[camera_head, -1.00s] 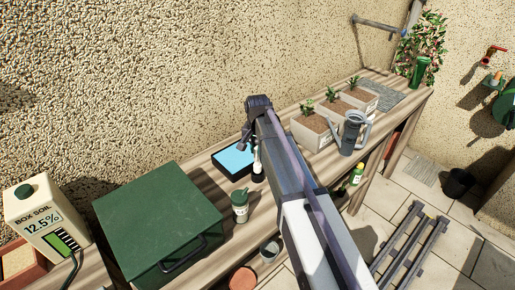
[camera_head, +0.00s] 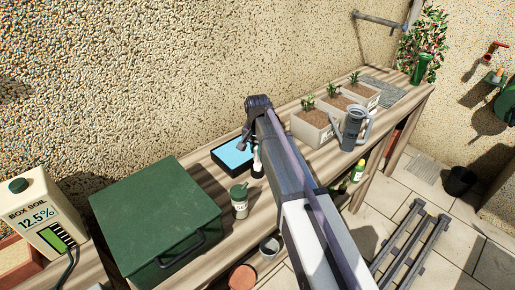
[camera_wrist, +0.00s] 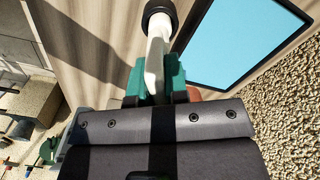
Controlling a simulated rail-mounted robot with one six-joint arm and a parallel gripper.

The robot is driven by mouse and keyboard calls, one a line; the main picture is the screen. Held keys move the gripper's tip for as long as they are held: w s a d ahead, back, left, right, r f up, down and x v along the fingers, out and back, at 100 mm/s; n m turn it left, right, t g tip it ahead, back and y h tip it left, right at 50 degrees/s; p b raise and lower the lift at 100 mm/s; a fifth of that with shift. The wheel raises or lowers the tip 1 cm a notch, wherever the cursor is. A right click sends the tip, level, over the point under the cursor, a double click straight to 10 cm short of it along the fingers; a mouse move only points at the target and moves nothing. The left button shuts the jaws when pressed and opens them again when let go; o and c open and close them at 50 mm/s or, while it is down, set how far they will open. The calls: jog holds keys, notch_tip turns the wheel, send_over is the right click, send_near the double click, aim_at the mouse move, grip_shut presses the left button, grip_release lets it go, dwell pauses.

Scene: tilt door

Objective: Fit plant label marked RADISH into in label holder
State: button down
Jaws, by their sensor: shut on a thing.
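My gripper (camera_wrist: 160,85) has teal fingers shut on a slim white thing (camera_wrist: 154,62) with a round black end (camera_wrist: 158,14). In the head view the white thing (camera_head: 257,154) shows beside my arm, its black end low by the bench top. I cannot tell whether it touches the bench. My arm hides most of the gripper there. No label reading RADISH can be made out. Planter boxes (camera_head: 316,128) with seedlings stand along the back of the bench. Small marks show on their fronts, but I cannot make out a label holder.
A blue-screened tablet (camera_head: 232,153) lies beside the held thing. A green-lidded jar (camera_head: 239,200) and a large green box (camera_head: 155,225) stand left of my arm. A grey watering can (camera_head: 352,130) stands right of it. A soil carton (camera_head: 40,215) is far left.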

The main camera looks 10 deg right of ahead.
jog(key=shift+f+b, duration=0.5)
jog(key=shift+f, duration=0.1)
jog(key=c, duration=1.1)
grip_release()
jog(key=shift+o, duration=0.2)
notch_tip(320, 180, up, 11)
jog(key=p, duration=1.1)
jog(key=shift+r, duration=0.1)
jog(key=shift+f, duration=0.2)
